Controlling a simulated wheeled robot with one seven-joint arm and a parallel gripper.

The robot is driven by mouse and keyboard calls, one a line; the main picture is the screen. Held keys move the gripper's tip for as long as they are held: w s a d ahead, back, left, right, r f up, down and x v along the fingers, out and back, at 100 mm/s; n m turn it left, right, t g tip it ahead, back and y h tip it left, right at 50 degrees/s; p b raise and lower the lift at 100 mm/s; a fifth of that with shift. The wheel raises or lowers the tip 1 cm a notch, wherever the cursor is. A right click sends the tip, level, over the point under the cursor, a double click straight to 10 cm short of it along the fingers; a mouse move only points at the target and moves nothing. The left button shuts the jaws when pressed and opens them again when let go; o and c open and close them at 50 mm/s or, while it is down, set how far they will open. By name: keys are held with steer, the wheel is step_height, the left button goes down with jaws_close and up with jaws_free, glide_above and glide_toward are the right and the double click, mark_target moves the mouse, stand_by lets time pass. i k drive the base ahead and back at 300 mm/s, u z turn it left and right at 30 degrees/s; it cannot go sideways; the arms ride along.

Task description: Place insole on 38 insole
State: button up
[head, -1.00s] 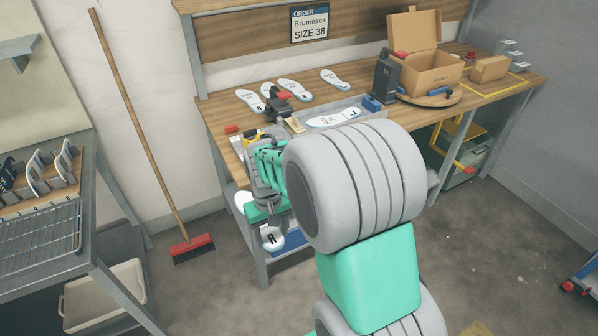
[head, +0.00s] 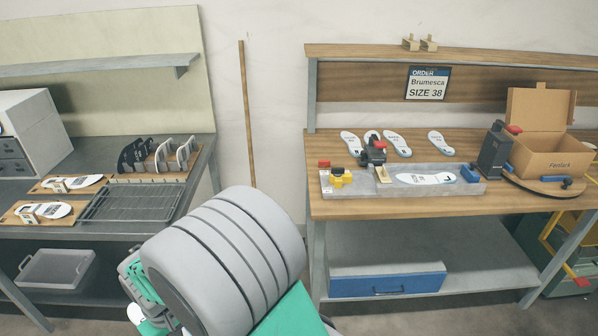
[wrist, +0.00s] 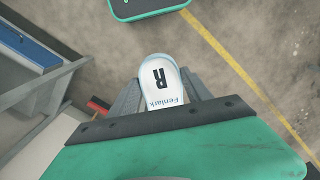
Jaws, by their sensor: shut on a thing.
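In the wrist view my gripper (wrist: 162,92) is shut on a white insole (wrist: 160,75) marked "R" and "Fenlark", held over bare floor. A white sliver of this insole (head: 136,313) shows in the head view at the lower left; my arm hides most of my gripper. On the left bench, two white insoles, a rear one (head: 78,182) and a front one (head: 48,210), lie on wooden boards. Several dark and white insoles (head: 175,155) stand upright in a rack behind. On the right bench a white insole (head: 425,179) lies in a grey fixture. I cannot read any insole's size.
The order sign (head: 428,83) reads "Brumesca SIZE 38". Several loose insoles (head: 397,143) lie behind the fixture (head: 470,188). A broom handle (head: 247,110) stands between the benches.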

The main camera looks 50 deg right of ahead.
mark_target(425, 179)
steer(key=u, duration=2.2)
steer(key=k, duration=2.2)
steer(key=z, duration=1.35)
